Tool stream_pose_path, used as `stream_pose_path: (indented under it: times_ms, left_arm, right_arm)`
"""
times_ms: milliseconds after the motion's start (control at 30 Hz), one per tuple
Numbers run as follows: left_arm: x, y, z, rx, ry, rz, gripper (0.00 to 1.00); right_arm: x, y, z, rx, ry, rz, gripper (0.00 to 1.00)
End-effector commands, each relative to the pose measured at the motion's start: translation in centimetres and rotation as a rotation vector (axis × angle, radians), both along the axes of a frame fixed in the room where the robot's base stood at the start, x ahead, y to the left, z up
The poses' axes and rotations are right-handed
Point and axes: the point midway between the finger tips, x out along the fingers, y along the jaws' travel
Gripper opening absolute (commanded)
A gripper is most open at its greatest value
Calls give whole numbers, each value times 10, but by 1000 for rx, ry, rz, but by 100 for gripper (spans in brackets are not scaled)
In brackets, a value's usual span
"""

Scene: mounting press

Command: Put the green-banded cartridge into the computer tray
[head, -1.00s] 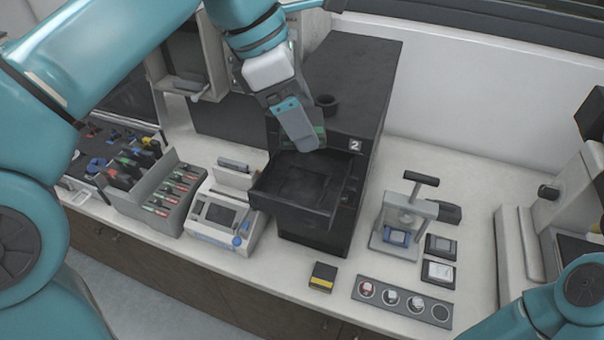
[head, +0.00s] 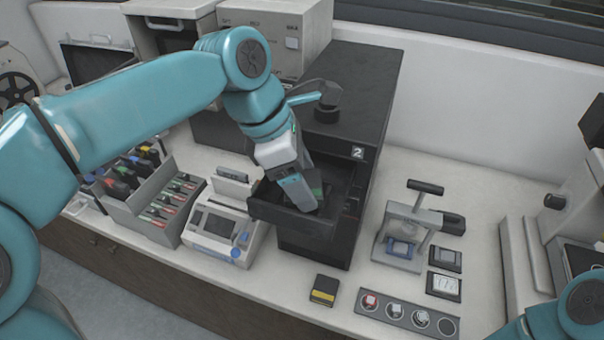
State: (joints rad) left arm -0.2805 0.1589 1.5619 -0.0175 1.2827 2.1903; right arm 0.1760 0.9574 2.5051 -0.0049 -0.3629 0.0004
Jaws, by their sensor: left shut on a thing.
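The computer tray (head: 280,214) is an open black drawer pulled out of the black computer (head: 362,110) marked 2. My left gripper (head: 303,202) reaches down into the tray from above and is shut on the green-banded cartridge (head: 317,190). The cartridge is dark, and a bit of its green band shows beside the fingers. My gripper hides much of it. I cannot tell whether it touches the tray floor. Only part of my right arm shows at the lower right; its gripper is out of view.
A yellow-banded cartridge (head: 324,291) lies on the counter below the tray. A grey rack (head: 145,205) of several cartridges and a small device with a screen (head: 220,230) stand to the left. A small press (head: 408,232) and a strip of round samples (head: 405,315) are to the right.

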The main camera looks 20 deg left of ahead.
Motion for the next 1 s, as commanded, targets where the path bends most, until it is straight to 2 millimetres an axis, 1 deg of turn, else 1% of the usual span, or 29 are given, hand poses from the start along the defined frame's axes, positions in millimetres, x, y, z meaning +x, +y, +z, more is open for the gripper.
stream_pose_path:
  times_ms: [300,400,433,467,1000]
  left_arm:
    - [0,0,-11,0,2,1,42]
    - [0,0,-11,0,0,1,42]
    - [0,0,-11,1,1,1,80]
    - [0,0,-11,1,1,1,84]
    - [0,0,-11,1,2,1,84]
  right_arm:
    - [0,0,-6,0,0,0,43]
    - [0,0,-5,0,0,0,43]
    - [0,0,-5,0,0,0,43]
    - [0,0,-5,0,0,0,43]
    - [0,0,-6,0,0,0,43]
